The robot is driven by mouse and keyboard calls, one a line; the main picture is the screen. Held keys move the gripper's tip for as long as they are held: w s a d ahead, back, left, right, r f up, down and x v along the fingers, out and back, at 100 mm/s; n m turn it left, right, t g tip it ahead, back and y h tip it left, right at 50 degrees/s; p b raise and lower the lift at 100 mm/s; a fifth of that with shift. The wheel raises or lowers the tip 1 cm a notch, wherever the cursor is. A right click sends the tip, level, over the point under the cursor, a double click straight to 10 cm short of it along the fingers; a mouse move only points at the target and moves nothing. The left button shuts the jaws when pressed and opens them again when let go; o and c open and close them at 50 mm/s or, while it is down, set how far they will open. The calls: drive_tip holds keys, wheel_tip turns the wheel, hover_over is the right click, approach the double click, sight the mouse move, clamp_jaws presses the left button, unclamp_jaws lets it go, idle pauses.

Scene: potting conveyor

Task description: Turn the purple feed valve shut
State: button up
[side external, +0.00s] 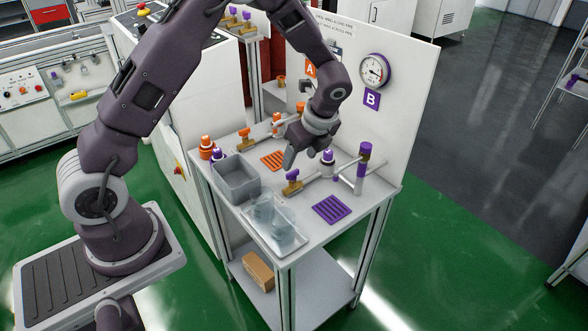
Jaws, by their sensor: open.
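The purple feed valve (292,176) is a small brass body with a purple handle, on a pipe on the white bench. My gripper (304,154) is open and points down, just behind and above the valve in the picture. A gap shows between its fingers and the purple handle, though the exact height is hard to judge. One grey finger shows clearly at the left; the other is less clear against the pipework. How far the valve is turned cannot be told at this size.
A purple-capped bottle (327,157) and a purple-topped post (362,167) stand right of my gripper. An orange-handled valve (245,138) sits further back. A grey bin (235,181) and clear tray (301,233) are at the left and front. A panel (405,85) with a gauge (375,71) rises behind.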

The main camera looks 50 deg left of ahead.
sight(293, 172)
drive_tip(key=x, duration=0.6)
drive_tip(key=shift+a+f, duration=0.1)
drive_tip(key=shift+f, duration=0.25)
drive_tip(key=shift+c, duration=0.2)
clamp_jaws()
